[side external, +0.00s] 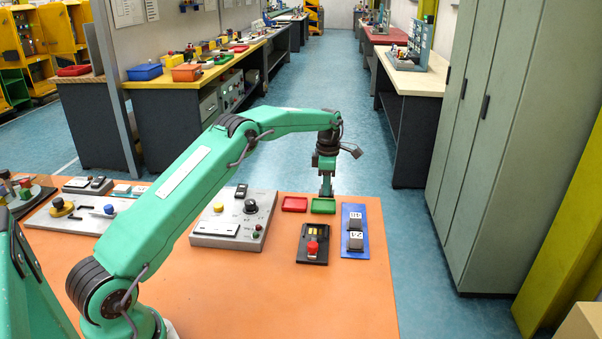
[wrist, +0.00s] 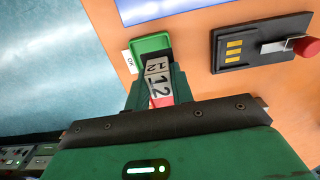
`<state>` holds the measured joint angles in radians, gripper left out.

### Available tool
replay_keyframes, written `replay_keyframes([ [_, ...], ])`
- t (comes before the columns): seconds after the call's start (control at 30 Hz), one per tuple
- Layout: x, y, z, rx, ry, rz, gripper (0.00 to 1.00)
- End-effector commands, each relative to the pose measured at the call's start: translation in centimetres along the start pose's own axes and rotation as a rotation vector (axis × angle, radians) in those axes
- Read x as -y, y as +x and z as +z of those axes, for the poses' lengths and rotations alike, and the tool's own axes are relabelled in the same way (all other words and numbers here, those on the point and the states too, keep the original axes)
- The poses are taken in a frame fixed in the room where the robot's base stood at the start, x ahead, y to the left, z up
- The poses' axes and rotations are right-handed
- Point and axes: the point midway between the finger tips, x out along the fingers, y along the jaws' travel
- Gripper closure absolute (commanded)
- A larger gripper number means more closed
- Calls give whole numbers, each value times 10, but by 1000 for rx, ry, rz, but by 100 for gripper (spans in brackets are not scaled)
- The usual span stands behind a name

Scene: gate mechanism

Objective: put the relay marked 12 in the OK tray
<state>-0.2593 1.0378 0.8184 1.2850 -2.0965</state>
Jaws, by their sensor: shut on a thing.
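My gripper (side external: 326,190) is shut on the relay marked 12 (wrist: 156,82), a grey block with a white numbered face, seen between the fingers in the wrist view. In the side view the relay cannot be made out. The green tray (side external: 323,209) is right below my gripper tip in the side view. In the wrist view the green tray (wrist: 150,43) bears a white OK label (wrist: 128,62) at its side, and the relay overlaps its near end. I cannot tell whether the relay touches the tray.
A red tray (side external: 295,204) lies left of the green one. A blue rack (side external: 356,209) holds two other relays. A black base with a red-knobbed lever (side external: 312,246) stands in front of the trays. A grey control box (side external: 233,222) is further left. The orange table front is clear.

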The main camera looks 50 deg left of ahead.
Motion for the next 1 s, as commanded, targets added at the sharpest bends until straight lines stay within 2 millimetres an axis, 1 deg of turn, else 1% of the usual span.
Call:
replay_keyframes([
  [0.03, -5, 3, -3, 0, -2, 0, 100],
  [0.2, -12, 8, -7, 0, 0, 0, 100],
  [0.47, -13, 11, -8, 0, 0, -1, 100],
  [0.57, -13, 19, -8, -1, 0, -1, 100],
  [0.8, -12, 44, -8, -1, 0, -1, 100],
  [0.9, -12, 49, -8, 0, 0, 0, 100],
  [1.0, -12, 49, -8, 0, 0, 1, 100],
])
